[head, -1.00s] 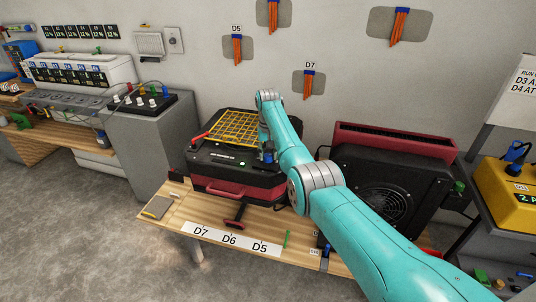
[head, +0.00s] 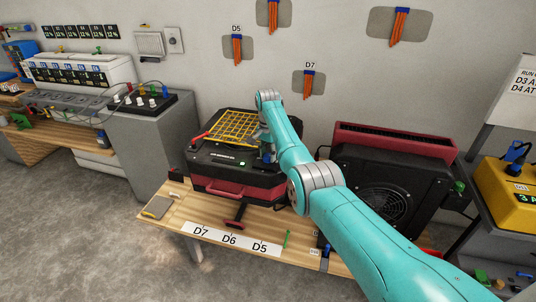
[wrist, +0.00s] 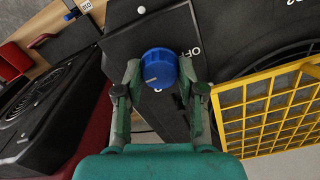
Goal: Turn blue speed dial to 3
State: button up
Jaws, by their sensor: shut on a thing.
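The blue speed dial (wrist: 158,62) is a round ribbed knob on the black sloped panel of the machine (head: 231,182) with a red front. My gripper (wrist: 160,72) has one finger on each side of the dial and is shut on it. The dial has a pale pointer line on its face. White letters and a few digits show on the panel beside it, partly hidden by the dial and a finger, so I cannot tell which number the pointer meets. In the head view my arm hides most of the dial.
A yellow mesh rack (head: 228,126) lies on top of the machine, close beside my gripper. A black and red fan unit (head: 390,180) stands to the right. A yellow box (head: 510,185) with a green display stands at the far right.

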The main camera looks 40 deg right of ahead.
aim_at(268, 155)
dwell(0.4)
jog(key=o, duration=1.1)
jog(key=shift+o, duration=0.2)
notch_tip(268, 155, up, 12)
jog(key=shift+s, duration=0.1)
